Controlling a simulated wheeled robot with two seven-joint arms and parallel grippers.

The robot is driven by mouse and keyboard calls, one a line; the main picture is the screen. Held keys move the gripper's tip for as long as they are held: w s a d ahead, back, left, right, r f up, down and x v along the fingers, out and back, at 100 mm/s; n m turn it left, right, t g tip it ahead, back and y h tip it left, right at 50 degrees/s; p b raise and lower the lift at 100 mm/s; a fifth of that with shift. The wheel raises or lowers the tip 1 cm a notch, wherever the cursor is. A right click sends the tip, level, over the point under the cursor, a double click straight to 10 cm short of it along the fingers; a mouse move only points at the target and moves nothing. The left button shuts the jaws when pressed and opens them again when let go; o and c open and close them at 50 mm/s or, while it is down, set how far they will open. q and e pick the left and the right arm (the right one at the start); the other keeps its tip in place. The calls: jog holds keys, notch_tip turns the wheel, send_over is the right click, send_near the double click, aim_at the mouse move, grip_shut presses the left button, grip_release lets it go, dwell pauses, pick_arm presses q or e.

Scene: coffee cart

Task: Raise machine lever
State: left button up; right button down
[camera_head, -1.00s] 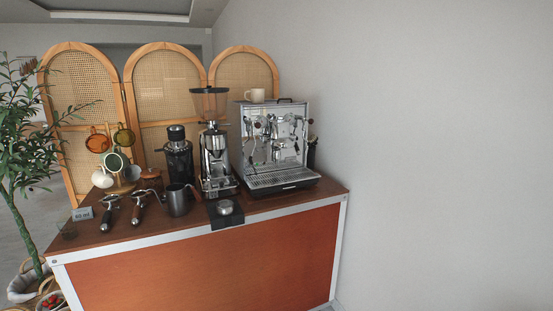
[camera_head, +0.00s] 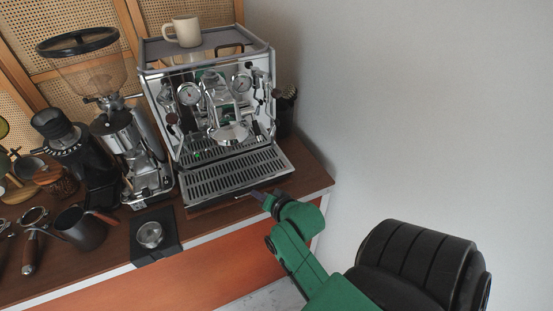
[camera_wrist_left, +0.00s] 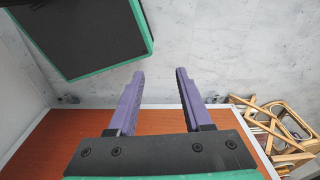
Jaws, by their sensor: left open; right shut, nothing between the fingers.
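The silver espresso machine (camera_head: 216,115) stands at the right end of the counter, its front facing me. Its group head (camera_head: 228,130) is at the middle of the front, with two gauges above it. The lever is too small to single out surely among the chrome parts. My right gripper (camera_head: 262,197) is just in front of the drip tray (camera_head: 238,174), low and to the right, apart from the group head. It is shut and empty. My left gripper (camera_wrist_left: 160,75) shows only in the left wrist view, open and empty, beside the orange counter front (camera_wrist_left: 130,135).
A beige cup (camera_head: 184,32) stands on the machine. Left of it are a grinder (camera_head: 133,140), a dark pitcher (camera_head: 80,230), a portafilter (camera_head: 32,240) and a tamper on a black mat (camera_head: 150,236). A grey wall (camera_head: 420,110) bounds the right. Wooden pieces (camera_wrist_left: 275,128) lie right in the wrist view.

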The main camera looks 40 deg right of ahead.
aim_at(263, 180)
jog(key=d+m, duration=0.1)
jog(key=w+d+r+m+t+h, duration=0.1)
jog(key=d+r+m+t, duration=0.1)
jog(key=m, duration=0.1)
jog(key=shift+w+d+r+h, duration=0.2)
jog(key=shift+w+r+h, duration=0.05)
jog(key=shift+w+h, duration=0.1)
notch_tip(263, 180, up, 5)
jog(key=s+d+m+t+h, duration=0.1)
jog(key=d+m+t+h, duration=0.15)
jog(key=m, duration=0.35)
jog(key=b+x, duration=0.1)
jog(key=x, duration=0.1)
jog(key=b+x, duration=0.1)
jog(key=x, duration=0.1)
jog(key=b+x, duration=0.2)
jog(key=x, duration=0.1)
jog(key=shift+d+f, duration=0.2)
jog(key=shift+f, duration=0.05)
jog(key=shift+w+r+p, duration=0.15)
jog(key=shift+w+p, duration=0.15)
jog(key=shift+p, duration=0.2)
pick_arm(q)
jog(key=f, duration=0.3)
jog(key=shift+s+a, duration=0.3)
pick_arm(e)
jog(key=shift+s, duration=0.1)
